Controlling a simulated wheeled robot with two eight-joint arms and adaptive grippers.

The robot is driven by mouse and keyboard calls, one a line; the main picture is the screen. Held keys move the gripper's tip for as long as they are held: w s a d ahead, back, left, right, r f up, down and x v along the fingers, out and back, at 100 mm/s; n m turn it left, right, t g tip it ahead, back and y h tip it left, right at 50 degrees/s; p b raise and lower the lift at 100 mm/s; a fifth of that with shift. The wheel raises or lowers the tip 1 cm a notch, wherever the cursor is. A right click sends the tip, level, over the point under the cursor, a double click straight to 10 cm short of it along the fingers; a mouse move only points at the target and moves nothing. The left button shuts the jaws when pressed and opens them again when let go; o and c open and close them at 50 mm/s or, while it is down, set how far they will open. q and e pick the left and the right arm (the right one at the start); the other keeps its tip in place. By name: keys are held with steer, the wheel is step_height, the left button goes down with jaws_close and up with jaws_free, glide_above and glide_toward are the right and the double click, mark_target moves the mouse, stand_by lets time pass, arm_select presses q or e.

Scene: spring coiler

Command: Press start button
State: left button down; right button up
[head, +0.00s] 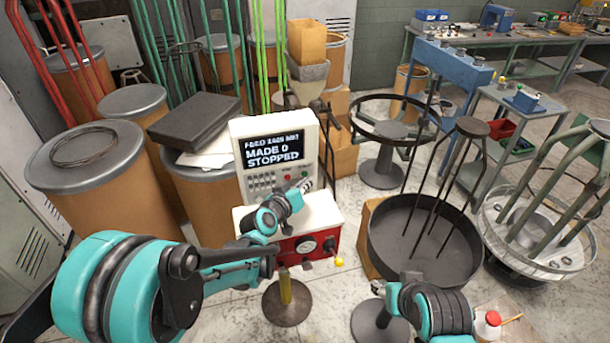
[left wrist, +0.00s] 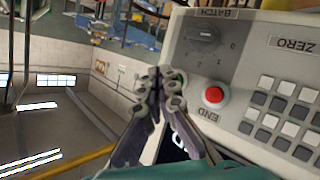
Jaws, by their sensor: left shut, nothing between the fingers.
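The white control box (head: 275,150) has a screen (head: 273,150) that reads "MADE 0" and "STOPPED". In the left wrist view its panel (left wrist: 245,60) shows a red button (left wrist: 213,95) beside the label END. A green button (left wrist: 179,76) is mostly hidden behind my fingers. My left gripper (head: 305,187) is shut and empty at the lower right of the panel. In the left wrist view its fingertips (left wrist: 160,88) overlap the green button; I cannot tell whether they touch it. My right gripper (head: 378,288) is small and low in the head view, well away from the panel.
A dial (left wrist: 205,35) and a keypad (left wrist: 280,115) share the panel. A red and white machine box (head: 300,240) sits below it. Brown drums (head: 100,190) stand at the left. A dark round basket (head: 425,240) stands at the right, near my right arm.

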arm_select(q)
steer(key=shift+w, duration=0.1)
steer(key=shift+w+a, duration=0.1)
steer(key=shift+w, duration=0.15)
steer(key=shift+w+a, duration=0.1)
steer(key=shift+w, duration=0.25)
stand_by(0.6)
steer(key=shift+s, duration=0.1)
steer(key=shift+s+d, duration=0.2)
steer(key=shift+s, duration=0.45)
steer(key=s, duration=0.1)
steer(key=s+d, duration=0.1)
steer(key=s, duration=0.2)
steer(key=shift+s+d+b, duration=0.3)
steer(key=shift+s, duration=0.1)
stand_by(0.8)
